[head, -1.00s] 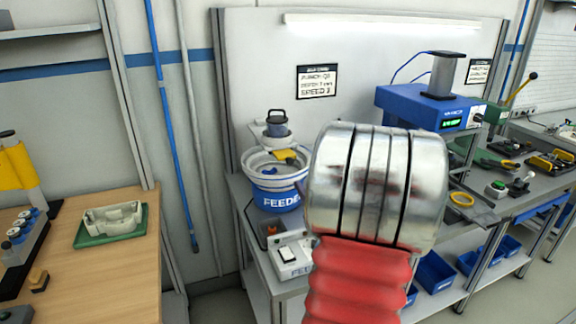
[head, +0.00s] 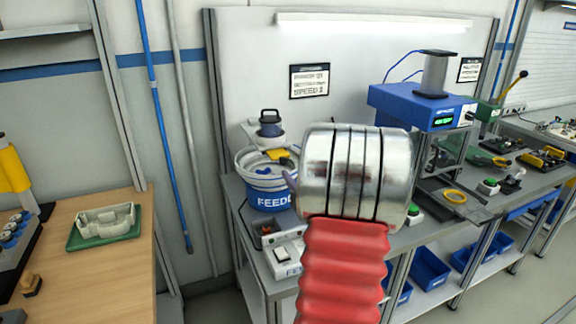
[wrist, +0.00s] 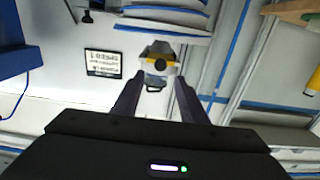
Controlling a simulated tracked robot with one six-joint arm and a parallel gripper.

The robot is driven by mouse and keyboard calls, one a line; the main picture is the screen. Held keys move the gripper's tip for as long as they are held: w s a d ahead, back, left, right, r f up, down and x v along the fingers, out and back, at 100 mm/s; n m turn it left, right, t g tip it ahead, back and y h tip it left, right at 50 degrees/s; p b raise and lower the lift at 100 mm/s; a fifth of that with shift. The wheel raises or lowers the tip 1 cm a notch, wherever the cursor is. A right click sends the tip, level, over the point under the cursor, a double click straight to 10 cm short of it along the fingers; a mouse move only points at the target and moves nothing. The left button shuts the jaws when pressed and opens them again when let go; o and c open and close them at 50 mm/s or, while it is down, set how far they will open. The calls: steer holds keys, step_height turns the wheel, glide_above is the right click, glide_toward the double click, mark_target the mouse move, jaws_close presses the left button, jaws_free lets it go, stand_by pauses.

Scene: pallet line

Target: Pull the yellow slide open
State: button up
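The yellow slide (head: 277,155) shows as a small yellow piece at the foot of the grey hopper (head: 270,133), above the white and blue feeder bowl (head: 270,199). In the wrist view, which looks upside down, a yellow piece (wrist: 157,60) lies across the hopper, beyond my fingertips. My gripper (wrist: 158,80) is open, its two dark fingers apart with nothing held between them. The yellow piece appears in line with the gap, at a distance I cannot judge. In the head view my silver and red arm hides most of the gripper.
A switch box (head: 285,256) stands in front of the feeder bowl. A blue press (head: 420,106) stands to the right on the bench, with a yellow ring (head: 455,196) near it. A wooden table (head: 105,262) with a green tray (head: 75,238) is at the left.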

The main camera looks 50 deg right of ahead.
mark_target(285, 161)
steer(key=x, duration=0.7)
steer(key=shift+w+d, duration=0.15)
steer(key=shift+w, duration=0.15)
steer(key=shift+c, duration=0.3)
jaws_close()
